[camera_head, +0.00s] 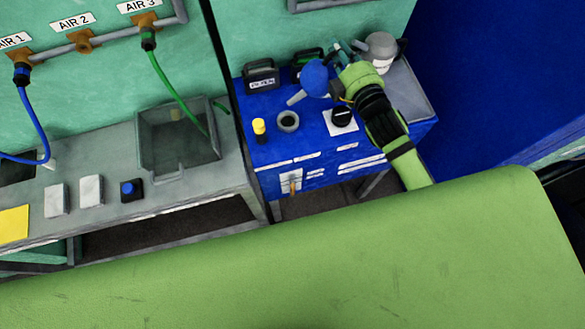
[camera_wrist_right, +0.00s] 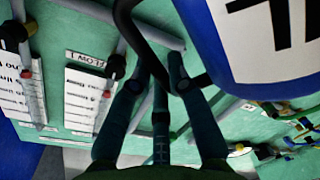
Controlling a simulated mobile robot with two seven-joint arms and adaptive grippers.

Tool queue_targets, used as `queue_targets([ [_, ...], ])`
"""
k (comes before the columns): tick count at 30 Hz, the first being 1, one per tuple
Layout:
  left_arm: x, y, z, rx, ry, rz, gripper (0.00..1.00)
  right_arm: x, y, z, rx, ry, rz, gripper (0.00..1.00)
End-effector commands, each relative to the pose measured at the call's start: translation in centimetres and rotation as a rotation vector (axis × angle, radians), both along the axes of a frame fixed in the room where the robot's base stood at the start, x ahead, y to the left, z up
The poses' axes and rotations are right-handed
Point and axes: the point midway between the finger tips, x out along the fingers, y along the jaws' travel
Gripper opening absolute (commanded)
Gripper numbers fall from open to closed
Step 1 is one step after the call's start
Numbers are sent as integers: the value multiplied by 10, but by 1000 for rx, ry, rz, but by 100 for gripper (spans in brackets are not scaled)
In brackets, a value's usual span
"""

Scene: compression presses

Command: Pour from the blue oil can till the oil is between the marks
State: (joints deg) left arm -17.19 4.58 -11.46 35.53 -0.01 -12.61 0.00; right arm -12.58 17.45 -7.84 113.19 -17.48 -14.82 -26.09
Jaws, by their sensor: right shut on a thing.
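The blue oil can (camera_head: 314,77) is above the blue machine (camera_head: 262,157), tilted, its grey spout pointing down and left towards a round grey filler opening (camera_head: 288,122). The spout tip appears just above and beside the opening; I cannot see oil flowing. My right gripper (camera_head: 342,60) is shut on the can at its right. In the right wrist view, its fingers (camera_wrist_right: 155,75) close around the black handle, and the can's blue body with a white label (camera_wrist_right: 265,35) is at upper right. A small gauge with amber colour (camera_head: 291,182) is on the machine's front; its marks are too small to read. My left gripper is not in view.
A yellow-topped piece (camera_head: 259,128) and a black cap on a white pad (camera_head: 343,118) flank the opening. Black labelled cans (camera_head: 261,76) and a grey can (camera_head: 381,48) stand behind. A grey bench with a sunken basin (camera_head: 178,140) is at left.

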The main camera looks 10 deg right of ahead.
Motion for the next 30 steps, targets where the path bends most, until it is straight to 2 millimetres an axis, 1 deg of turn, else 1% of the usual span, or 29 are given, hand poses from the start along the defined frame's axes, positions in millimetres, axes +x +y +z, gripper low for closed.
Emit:
queue_targets([
  [3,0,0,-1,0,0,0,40,2,-3,1,28,-5,1,0],
  [11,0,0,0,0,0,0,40,2,-3,2,30,-5,2,0],
  [22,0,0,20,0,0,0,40,2,-3,28,29,-5,2,0],
  [24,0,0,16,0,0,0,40,2,-3,31,29,-6,3,0],
  [30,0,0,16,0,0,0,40,2,-3,43,28,-5,3,0],
])
